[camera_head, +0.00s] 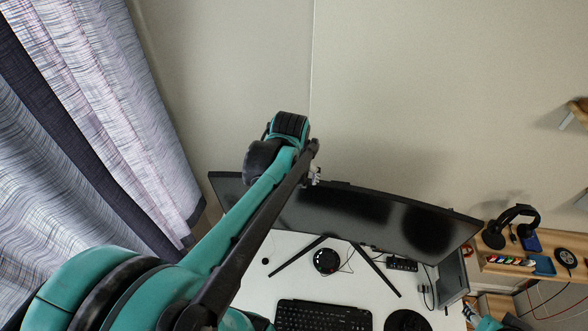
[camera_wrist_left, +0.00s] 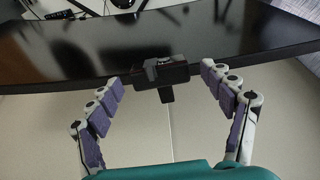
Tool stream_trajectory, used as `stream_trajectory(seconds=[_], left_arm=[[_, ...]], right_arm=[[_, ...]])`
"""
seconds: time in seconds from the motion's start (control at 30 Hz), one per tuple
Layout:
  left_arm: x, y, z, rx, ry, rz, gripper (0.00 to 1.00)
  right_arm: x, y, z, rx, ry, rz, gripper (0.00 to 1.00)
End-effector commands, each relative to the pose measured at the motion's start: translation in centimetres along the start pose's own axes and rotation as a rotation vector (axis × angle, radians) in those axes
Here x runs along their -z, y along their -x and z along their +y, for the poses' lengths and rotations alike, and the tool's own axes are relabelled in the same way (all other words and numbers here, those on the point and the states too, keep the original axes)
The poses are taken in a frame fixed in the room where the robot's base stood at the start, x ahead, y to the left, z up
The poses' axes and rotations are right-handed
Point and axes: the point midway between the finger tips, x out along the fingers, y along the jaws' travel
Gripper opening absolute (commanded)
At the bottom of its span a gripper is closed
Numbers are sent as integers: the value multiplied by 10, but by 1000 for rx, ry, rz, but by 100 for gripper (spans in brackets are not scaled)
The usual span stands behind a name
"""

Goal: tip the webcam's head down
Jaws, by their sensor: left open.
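The webcam (camera_wrist_left: 166,74) is a small dark block clipped on the edge of the black monitor (camera_wrist_left: 90,42), seen upside down in the left wrist view. A short dark part sticks out from it towards me. My left gripper (camera_wrist_left: 160,79) is open, with one purple-padded finger on each side of the webcam and a visible gap on both sides. In the head view, a small part of my left gripper (camera_head: 315,177) shows at the top edge of the monitor (camera_head: 375,220); I cannot make out the webcam there. My right gripper is not in view.
A white desk (camera_head: 290,285) holds a keyboard (camera_head: 322,316), a round black device (camera_head: 326,261) and the monitor's stand. A wooden shelf (camera_head: 535,262) with headphones (camera_head: 510,225) is at the right. Curtains (camera_head: 95,100) hang at the left. The wall behind the monitor is bare.

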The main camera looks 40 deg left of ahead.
Motion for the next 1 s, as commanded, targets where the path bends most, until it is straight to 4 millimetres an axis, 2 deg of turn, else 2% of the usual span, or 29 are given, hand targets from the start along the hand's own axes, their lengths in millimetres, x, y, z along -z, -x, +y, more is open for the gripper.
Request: stream_trajectory(seconds=[0.3,0.5,0.67,1.0], left_arm=[[-1,66,0,0,0,0,81],[-1,96,0,0,0,0,81],[-1,106,0,0,0,0,81],[-1,107,0,0,0,0,81]], right_arm=[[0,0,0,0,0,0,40],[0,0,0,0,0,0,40],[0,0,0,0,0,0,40],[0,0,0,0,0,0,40]])
